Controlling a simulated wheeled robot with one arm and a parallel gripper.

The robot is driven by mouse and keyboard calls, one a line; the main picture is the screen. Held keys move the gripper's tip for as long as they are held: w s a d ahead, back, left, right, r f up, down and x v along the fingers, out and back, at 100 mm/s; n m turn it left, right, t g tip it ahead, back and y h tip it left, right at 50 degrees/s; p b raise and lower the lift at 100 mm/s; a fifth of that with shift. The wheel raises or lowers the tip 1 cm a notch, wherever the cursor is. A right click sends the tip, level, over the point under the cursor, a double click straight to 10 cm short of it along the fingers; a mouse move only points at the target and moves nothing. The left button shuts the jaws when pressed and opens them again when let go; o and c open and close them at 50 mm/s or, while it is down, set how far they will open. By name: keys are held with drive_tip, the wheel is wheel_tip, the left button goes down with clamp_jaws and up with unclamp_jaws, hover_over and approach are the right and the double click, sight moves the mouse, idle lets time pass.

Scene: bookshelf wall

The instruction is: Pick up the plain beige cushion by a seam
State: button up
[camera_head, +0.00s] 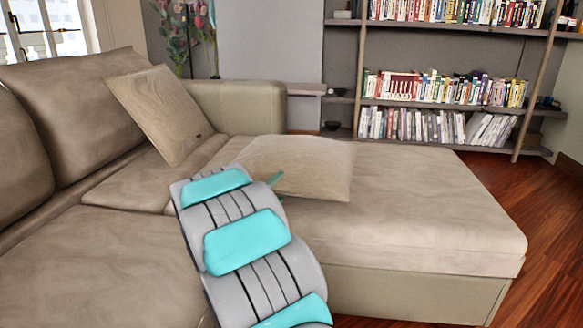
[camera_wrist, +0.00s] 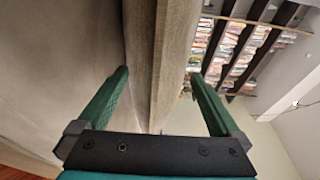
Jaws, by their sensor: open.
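The plain beige cushion (camera_head: 305,165) lies flat on the chaise part of the sofa. In the wrist view the cushion (camera_wrist: 178,60) is seen edge-on, with a line along its edge between a darker and a lighter face. My gripper (camera_head: 276,181) is at the cushion's near left side, mostly hidden behind my arm in the head view. In the wrist view my gripper (camera_wrist: 158,76) is open, with one green finger on each side of the cushion's edge. I cannot tell whether either finger touches it.
A second beige cushion (camera_head: 160,112) with a small dark tag leans on the sofa back. The chaise seat (camera_head: 420,205) is clear to the right. A bookshelf (camera_head: 440,103) stands behind, and wooden floor (camera_head: 545,215) is free at the right.

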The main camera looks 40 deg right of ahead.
sight(283, 185)
drive_tip(key=shift+x, duration=1.15)
drive_tip(key=shift+w+d+f, duration=0.2)
drive_tip(key=shift+w+d, duration=0.2)
drive_tip(key=shift+d, duration=0.15)
clamp_jaws()
drive_tip(key=shift+r, duration=0.1)
